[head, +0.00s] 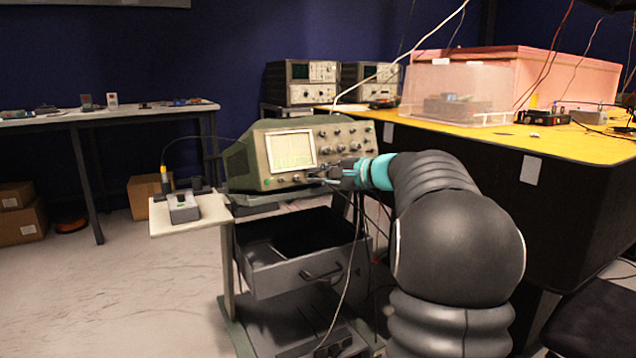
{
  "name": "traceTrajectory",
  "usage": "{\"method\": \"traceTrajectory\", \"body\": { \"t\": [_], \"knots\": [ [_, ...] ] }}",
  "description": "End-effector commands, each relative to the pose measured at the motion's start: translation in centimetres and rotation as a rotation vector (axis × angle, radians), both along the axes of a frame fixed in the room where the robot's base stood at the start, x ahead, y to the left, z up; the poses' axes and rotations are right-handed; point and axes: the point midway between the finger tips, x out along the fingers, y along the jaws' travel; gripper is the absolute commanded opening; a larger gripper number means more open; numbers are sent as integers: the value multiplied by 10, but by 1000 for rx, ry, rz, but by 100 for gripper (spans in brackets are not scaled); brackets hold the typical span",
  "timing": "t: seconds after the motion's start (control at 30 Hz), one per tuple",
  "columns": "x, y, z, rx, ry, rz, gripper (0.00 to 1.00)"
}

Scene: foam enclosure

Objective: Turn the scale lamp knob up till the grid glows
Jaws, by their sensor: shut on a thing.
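The oscilloscope (262,160), a green-grey case, stands on top of a cart. Its screen (291,151) is pale with faint grid lines. I cannot tell how strongly the grid is lit. Small knobs run along the strip under the screen, and larger ones fill the panel to its right. My gripper (317,177) reaches in from the right to the lower front panel, just below the screen's right corner. It is shut on a small knob there, which looks like the scale lamp knob. The fingers hide most of that knob, and its label is too small to read.
The cart's drawer (302,269) hangs open below the oscilloscope. A side shelf (213,216) at left holds a small grey device (184,207). A yellow-topped bench (480,143) with a clear box stands at right. Cables hang by the cart.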

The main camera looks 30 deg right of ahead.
Motion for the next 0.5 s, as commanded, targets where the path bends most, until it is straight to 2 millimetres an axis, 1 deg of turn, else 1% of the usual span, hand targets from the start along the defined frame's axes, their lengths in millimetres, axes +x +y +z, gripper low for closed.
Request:
{"method": "traceTrajectory", "body": {
  "t": [0.03,0.5],
  "knots": [
    [-1,0,-5,40,1,-15,0],
    [-2,2,-8,428,14,-141,0]
  ]
}}
